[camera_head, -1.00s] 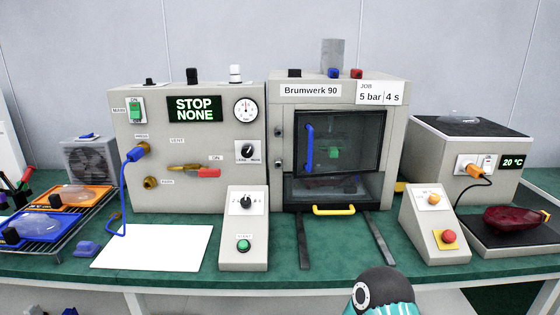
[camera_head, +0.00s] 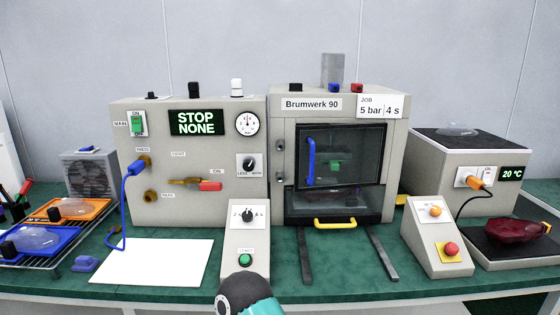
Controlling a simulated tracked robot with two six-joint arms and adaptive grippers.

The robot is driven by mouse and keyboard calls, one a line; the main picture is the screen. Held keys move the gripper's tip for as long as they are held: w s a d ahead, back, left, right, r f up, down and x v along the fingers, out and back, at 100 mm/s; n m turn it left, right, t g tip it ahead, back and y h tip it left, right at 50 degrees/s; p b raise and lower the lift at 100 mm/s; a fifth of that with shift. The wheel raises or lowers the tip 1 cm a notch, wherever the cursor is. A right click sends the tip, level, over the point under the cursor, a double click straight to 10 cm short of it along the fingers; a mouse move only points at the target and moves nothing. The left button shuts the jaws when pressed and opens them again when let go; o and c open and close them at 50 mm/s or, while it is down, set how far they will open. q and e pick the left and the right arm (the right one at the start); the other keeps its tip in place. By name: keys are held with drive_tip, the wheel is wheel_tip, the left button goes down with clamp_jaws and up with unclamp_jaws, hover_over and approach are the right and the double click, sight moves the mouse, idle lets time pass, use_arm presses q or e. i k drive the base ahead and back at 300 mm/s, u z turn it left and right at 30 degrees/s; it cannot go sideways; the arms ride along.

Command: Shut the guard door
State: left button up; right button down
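The guard door is a dark-framed clear panel (camera_head: 345,140) on the front of the Brumwerk 90 press (camera_head: 390,130). It has an upright blue handle (camera_head: 311,160) on its left side. The door covers the upper part of the press opening, and a green thing shows through it. Below its lower edge the inside of the press shows. I cannot tell how far the door stands off the frame. Neither gripper shows. A black and teal part of one of my arms is at the bottom centre.
A yellow handle (camera_head: 335,222) sticks out below the opening, above two dark rails (camera_head: 382,254) on the green bench. Sloped control boxes stand left (camera_head: 246,215) and right (camera_head: 433,240) of the rails. A white sheet (camera_head: 152,262) lies at the left. The bench between the rails is clear.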

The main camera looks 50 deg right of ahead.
sight(309, 180)
drive_tip(key=z, duration=0.15)
drive_tip(key=k, duration=1.15)
drive_tip(key=z, duration=0.65)
drive_tip(key=i, duration=0.75)
drive_tip(key=u, duration=0.05)
